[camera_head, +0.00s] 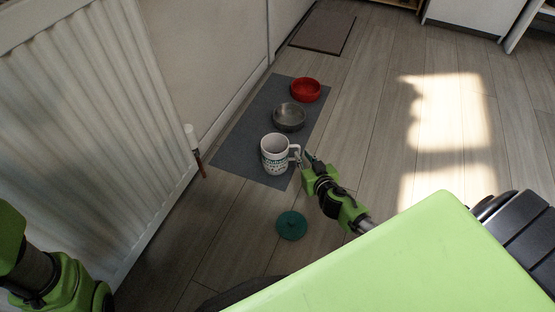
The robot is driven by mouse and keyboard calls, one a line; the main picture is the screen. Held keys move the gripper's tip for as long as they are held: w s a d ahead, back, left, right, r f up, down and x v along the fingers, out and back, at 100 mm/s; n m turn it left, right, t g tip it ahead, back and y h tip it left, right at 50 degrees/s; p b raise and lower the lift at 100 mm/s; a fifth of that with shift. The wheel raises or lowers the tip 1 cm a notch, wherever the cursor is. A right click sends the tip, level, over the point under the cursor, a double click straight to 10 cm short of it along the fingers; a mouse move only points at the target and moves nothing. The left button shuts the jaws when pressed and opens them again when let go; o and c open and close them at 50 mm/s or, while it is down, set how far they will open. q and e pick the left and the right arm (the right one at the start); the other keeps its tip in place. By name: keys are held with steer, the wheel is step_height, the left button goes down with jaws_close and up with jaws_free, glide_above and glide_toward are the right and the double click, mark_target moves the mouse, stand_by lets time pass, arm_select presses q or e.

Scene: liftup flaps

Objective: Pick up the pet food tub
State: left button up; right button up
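The pet food tub (272,161) is a white, mug-like container with dark green markings and a handle on its right side. It stands upright and uncovered on the front part of a grey mat (228,155). My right gripper (308,160) is at the handle, on the tub's right. The fingers are small and partly overlap the handle in the picture, so I cannot tell whether they are closed on it. A round teal lid (291,225) lies on the floor in front of the mat. Only links of my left arm show at lower left; its gripper is outside the view.
A grey bowl (289,118) and a red bowl (305,91) stand behind the tub on the mat. A white radiator (90,130) is at left, with a pipe and valve (193,143) at its end. A brown doormat (322,32) lies farther back. Wooden floor is clear to the right.

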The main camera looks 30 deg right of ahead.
mark_target(299, 151)
steer(key=shift+w+d+f, duration=0.1)
steer(key=shift+w+f, duration=0.15)
steer(key=shift+w, duration=0.2)
steer(key=b+x, duration=0.1)
steer(key=x, duration=0.1)
steer(key=b+x, duration=0.2)
steer(key=shift+f, duration=0.35)
steer(key=shift+w+d, duration=0.1)
steer(key=shift+w, duration=0.25)
jaws_close()
